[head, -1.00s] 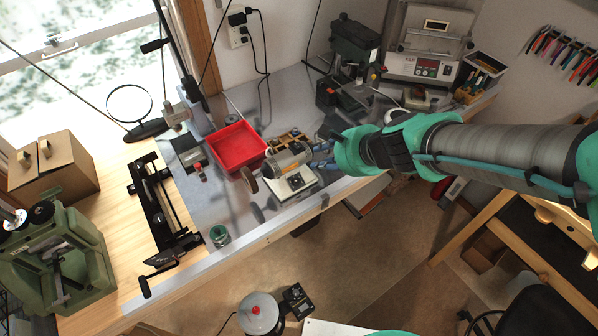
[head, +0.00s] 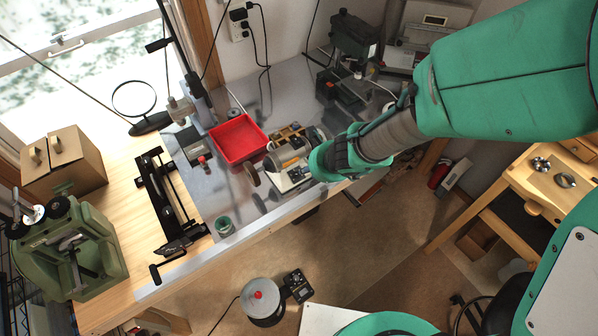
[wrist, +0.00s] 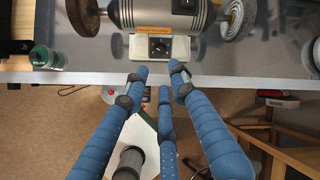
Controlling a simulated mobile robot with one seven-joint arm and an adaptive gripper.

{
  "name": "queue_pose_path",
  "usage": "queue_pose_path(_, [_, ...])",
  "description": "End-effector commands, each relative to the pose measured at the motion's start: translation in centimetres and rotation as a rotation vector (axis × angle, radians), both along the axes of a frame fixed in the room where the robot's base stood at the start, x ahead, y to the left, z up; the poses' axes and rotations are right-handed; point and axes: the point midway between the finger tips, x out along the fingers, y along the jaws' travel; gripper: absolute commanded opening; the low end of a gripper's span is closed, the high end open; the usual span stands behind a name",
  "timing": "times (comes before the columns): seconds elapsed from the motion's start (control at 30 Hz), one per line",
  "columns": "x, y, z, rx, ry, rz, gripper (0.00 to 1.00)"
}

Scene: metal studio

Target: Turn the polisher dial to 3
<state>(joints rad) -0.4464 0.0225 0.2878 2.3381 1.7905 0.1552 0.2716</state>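The polisher (head: 292,160) stands near the front edge of the bench, a grey motor with a round wheel at each end. In the wrist view the polisher (wrist: 160,12) fills the top, with an orange label. Its black dial (wrist: 159,46) sits on a dark panel on the front of the pale base; the dial's setting is too small to read. My gripper (wrist: 158,78) has blue fingers pointing at the base, their tips apart with nothing between them, just short of the dial in the picture.
A red tray (head: 238,140) lies behind and left of the polisher. A green tin (head: 224,225) stands near the bench edge to its left. A black slide rail (head: 168,205) lies farther left. On the floor is a round lidded pot (head: 262,300).

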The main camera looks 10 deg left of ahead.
Motion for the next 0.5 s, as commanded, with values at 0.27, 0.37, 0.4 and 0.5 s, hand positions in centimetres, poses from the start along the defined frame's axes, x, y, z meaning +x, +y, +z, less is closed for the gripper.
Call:
queue_pose_path(0.27, [0.3, 0.3, -0.8, 0.001, 0.000, 0.000, 0.26])
queue_pose_path(0.37, [0.6, 0.6, -1.6, 0.000, 0.001, 0.001, 0.26])
queue_pose_path(0.4, [0.7, 0.7, -2.0, 0.000, 0.001, 0.000, 0.26])
queue_pose_path(0.5, [1.3, 1.2, -3.1, 0.001, 0.000, 0.001, 0.26])
